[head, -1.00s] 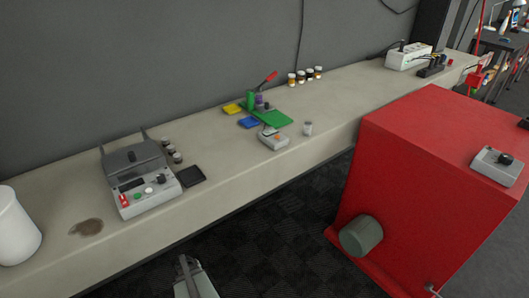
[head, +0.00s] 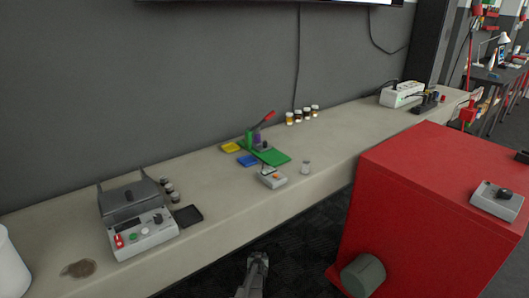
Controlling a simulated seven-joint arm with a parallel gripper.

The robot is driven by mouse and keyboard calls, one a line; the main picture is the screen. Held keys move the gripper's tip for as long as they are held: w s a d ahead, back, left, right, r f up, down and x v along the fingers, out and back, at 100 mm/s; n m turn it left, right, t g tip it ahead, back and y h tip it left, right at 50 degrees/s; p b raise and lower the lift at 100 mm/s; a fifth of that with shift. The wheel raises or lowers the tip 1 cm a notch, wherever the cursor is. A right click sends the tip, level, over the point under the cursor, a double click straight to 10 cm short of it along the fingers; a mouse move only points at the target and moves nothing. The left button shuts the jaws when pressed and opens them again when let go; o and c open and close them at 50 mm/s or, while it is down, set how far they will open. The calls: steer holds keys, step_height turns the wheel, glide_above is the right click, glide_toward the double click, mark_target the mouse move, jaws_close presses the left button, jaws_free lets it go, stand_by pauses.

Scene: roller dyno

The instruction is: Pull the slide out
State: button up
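My gripper (head: 258,260) is at the bottom edge of the head view, over the dark floor in front of the bench, apart from everything on it. Its fingers are too small and unclear to show whether they are open. I cannot pick out a part that is clearly the slide. A grey device (head: 148,233) with a raised lid, a red switch, a green button and a black knob stands on the left of the bench. A small grey box with an orange button (head: 273,178) sits near the bench's middle, by a green board (head: 272,157).
The long pale bench (head: 225,207) runs along the wall. A black tray (head: 188,216) and several small jars lie by the grey device. A red cabinet (head: 425,215) with a protruding grey cylinder (head: 363,276) stands at right. A white cylinder (head: 10,268) is at far left.

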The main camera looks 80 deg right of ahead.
steer(key=s+d+r+m+g, duration=0.25)
steer(key=s+r, duration=0.35)
steer(key=s, duration=0.4)
steer(key=s+d+r+m+g, duration=0.1)
steer(key=s+d+r, duration=0.2)
steer(key=s+r, duration=0.45)
steer(key=s+d+r+m+g, duration=0.1)
steer(key=s+d+r+g, duration=0.2)
steer(key=s, duration=0.8)
steer(key=s+r+m+g+y, duration=0.2)
steer(key=s+r+m+g, duration=0.1)
steer(key=s+r, duration=0.65)
step_height(320, 180, up, 39)
steer(key=n+t+y, duration=0.3)
steer(key=t+y, duration=0.2)
steer(key=t, duration=0.2)
glide_above(264, 142)
steer(key=w+a, duration=0.2)
steer(key=a, duration=0.2)
steer(key=shift+m, duration=0.25)
steer(key=x, duration=0.8)
steer(key=s+x, duration=0.1)
steer(key=x, duration=0.4)
steer(key=shift+a+f, duration=0.1)
steer(key=shift+a, duration=0.25)
